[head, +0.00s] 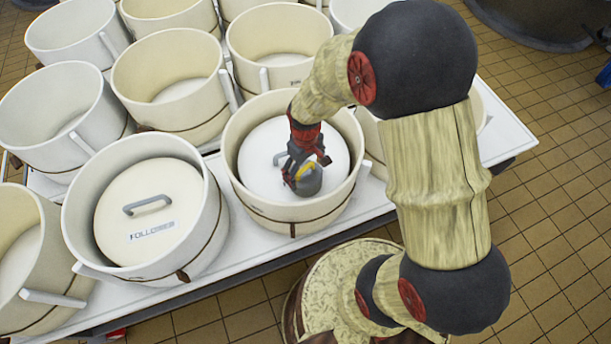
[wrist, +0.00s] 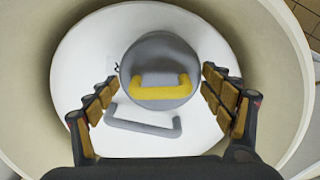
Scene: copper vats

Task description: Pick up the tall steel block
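What looks like the steel block is a grey round-topped piece (wrist: 157,55) with a yellow handle (wrist: 160,87). It sits on a white lid (wrist: 85,70) with a grey handle (wrist: 145,128), inside a cream vat (head: 293,214). In the head view the grey block (head: 311,184) is partly hidden by my gripper (head: 305,165). My gripper in the wrist view (wrist: 159,77) is open. Its fingers spread left and right of the block, with nothing between them touching it that I can see. The block's height cannot be judged from above.
A neighbouring vat (head: 150,268) holds a lid (head: 155,212) with a grey handle. Several more cream vats crowd the white table (head: 505,143) behind and to the left. The vat wall surrounds my gripper. Tiled floor (head: 560,215) is open at the right.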

